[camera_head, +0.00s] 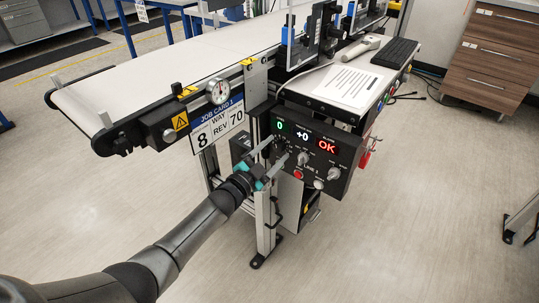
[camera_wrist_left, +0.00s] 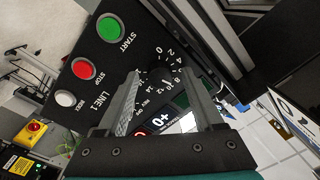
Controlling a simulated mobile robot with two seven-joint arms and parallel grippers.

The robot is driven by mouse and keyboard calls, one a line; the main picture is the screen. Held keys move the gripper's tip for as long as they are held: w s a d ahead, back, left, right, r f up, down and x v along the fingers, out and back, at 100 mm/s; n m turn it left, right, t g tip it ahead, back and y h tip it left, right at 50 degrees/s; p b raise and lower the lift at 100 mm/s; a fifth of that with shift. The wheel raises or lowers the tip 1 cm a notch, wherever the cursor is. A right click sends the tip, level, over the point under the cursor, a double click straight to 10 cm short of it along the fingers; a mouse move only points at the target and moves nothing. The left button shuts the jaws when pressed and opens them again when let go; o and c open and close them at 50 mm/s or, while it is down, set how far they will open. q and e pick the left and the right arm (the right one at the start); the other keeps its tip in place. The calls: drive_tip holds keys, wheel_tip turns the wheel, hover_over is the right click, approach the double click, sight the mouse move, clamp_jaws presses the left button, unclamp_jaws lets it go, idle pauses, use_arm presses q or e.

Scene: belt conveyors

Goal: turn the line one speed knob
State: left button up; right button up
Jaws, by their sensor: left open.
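The line one control panel (camera_head: 345,156) hangs on the conveyor side, with displays reading 0, +0 and OK. In the left wrist view the dark speed knob (camera_wrist_left: 159,76) sits inside a ring of white numbers, on the panel marked LINE 1. My left gripper (camera_head: 281,149) is at the panel's left part, below the 0 display, and hides the knob in the head view. In the left wrist view my left gripper (camera_wrist_left: 160,79) is open, with one finger on each side of the knob. I cannot tell whether the fingers touch it. My right gripper is out of view.
Green START (camera_wrist_left: 110,28), red STOP (camera_wrist_left: 83,68) and white INDEX (camera_wrist_left: 65,98) buttons sit close to the fingers. Two other knobs (camera_head: 303,158) (camera_head: 334,173) are right of the gripper. Job card 1 (camera_head: 218,123) reads 8, WAY, REV 70. The conveyor belt (camera_head: 130,85) runs above.

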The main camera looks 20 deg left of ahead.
use_arm(q)
drive_tip(key=shift+s, duration=0.1)
drive_tip(key=shift+s+a, duration=0.15)
drive_tip(key=shift+s, duration=0.1)
drive_tip(key=p+v, duration=0.4)
drive_tip(key=v, duration=1)
drive_tip(key=shift+s+p, duration=0.25)
drive_tip(key=shift+p, duration=0.1)
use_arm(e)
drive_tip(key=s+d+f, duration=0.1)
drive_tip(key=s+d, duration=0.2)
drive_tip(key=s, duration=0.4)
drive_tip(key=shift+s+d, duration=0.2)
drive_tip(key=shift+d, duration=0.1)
